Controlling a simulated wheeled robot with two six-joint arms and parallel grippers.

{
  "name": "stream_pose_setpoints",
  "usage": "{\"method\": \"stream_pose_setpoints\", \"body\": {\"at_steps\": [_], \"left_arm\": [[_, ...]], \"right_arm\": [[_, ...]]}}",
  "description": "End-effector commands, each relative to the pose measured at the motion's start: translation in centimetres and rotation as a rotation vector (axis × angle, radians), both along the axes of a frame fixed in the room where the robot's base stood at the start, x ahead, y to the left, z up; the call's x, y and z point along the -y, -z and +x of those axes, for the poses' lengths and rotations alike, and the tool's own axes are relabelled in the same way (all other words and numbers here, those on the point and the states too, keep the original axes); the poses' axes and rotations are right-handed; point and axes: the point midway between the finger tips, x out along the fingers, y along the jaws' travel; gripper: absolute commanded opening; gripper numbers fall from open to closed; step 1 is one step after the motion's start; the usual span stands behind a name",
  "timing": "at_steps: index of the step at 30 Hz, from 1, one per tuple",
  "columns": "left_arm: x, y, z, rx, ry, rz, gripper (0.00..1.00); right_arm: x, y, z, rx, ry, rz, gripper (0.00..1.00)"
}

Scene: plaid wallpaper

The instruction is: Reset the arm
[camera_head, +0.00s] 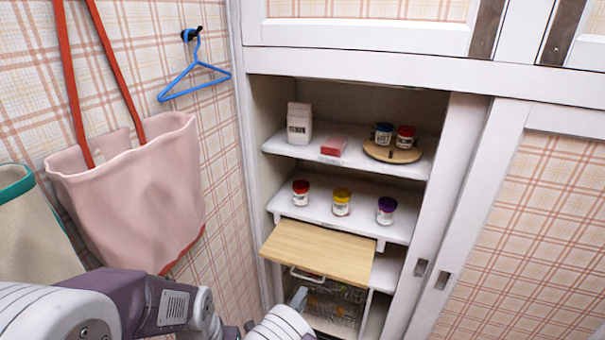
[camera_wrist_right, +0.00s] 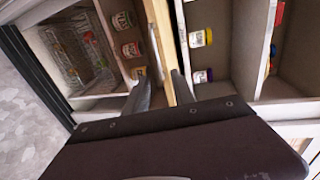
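My right gripper (camera_head: 299,297) shows in part at the bottom of the head view, below the front edge of a light wooden pull-out board (camera_head: 318,253). In the right wrist view its two fingers (camera_wrist_right: 161,84) are apart, near the edge of the board (camera_wrist_right: 160,42), with a gap between them. I cannot tell whether either finger touches the board. Nothing is visibly held. A purple and white arm of mine crosses the lower left of the head view. My left gripper is not in view.
The white cabinet's upper shelf (camera_head: 390,171) holds a white box (camera_head: 299,123), a red packet (camera_head: 334,146) and two jars on a round wooden stand (camera_head: 377,154). The middle shelf (camera_head: 362,226) holds three jars. A wire basket (camera_head: 336,306) sits below. A pink bag (camera_head: 137,195) and blue hanger (camera_head: 195,84) hang left.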

Motion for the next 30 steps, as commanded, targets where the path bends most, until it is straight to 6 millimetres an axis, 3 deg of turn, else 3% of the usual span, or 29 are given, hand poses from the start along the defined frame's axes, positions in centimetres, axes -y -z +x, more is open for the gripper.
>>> {"method": "stream_pose_setpoints", "body": {"at_steps": [2, 5, 6, 8, 9, 11, 12, 14, 15, 17, 18, 21, 22, 23, 24, 27, 30], "left_arm": [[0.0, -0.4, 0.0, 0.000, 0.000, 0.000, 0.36], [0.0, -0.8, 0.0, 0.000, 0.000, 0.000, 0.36], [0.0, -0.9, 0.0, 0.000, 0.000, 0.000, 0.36], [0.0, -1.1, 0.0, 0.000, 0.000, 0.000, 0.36], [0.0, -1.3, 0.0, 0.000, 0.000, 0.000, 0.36], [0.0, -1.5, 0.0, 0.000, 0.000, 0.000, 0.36], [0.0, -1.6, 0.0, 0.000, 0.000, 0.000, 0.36], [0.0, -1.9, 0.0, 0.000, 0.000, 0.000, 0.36], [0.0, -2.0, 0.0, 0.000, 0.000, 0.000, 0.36], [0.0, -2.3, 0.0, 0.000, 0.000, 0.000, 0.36], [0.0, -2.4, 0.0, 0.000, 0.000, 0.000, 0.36], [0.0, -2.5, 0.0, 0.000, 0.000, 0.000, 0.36], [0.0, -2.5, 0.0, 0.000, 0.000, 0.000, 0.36], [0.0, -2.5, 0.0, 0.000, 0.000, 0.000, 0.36], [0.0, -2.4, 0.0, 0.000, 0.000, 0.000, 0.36], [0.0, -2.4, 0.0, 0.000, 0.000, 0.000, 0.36], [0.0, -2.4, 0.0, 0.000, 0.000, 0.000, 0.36]], "right_arm": [[2.2, -2.7, 2.1, 0.034, 0.070, 0.041, 0.30], [7.0, -8.9, 5.4, 0.113, 0.203, 0.125, 0.30], [10.0, -11.3, 5.9, 0.139, 0.285, 0.156, 0.30], [15.0, -14.2, 5.5, 0.159, 0.427, 0.211, 0.30], [18.4, -15.7, 4.6, 0.168, 0.535, 0.265, 0.30], [23.4, -17.2, 2.1, 0.192, 0.718, 0.385, 0.30], [26.3, -17.9, -0.2, 0.220, 0.852, 0.489, 0.30], [29.9, -18.2, -4.6, 0.286, 1.078, 0.681, 0.30], [31.5, -18.1, -7.9, 0.353, 1.245, 0.834, 0.30], [32.2, -17.2, -13.2, 0.502, 1.525, 1.098, 0.30], [31.5, -16.4, -16.3, 0.634, 1.721, 1.280, 0.30], [27.3, -14.4, -21.2, 1.032, 2.179, 1.661, 0.30], [25.8, -13.8, -21.9, 1.167, 2.308, 1.743, 0.30], [24.2, -13.3, -22.4, -1.181, -2.204, -1.635, 0.30], [22.4, -12.6, -22.8, -1.181, -2.048, -1.462, 0.30], [19.8, -11.5, -22.6, -1.196, -1.749, -1.123, 0.30], [19.2, -11.6, -21.2, -1.196, -1.568, -0.977, 0.30]]}}
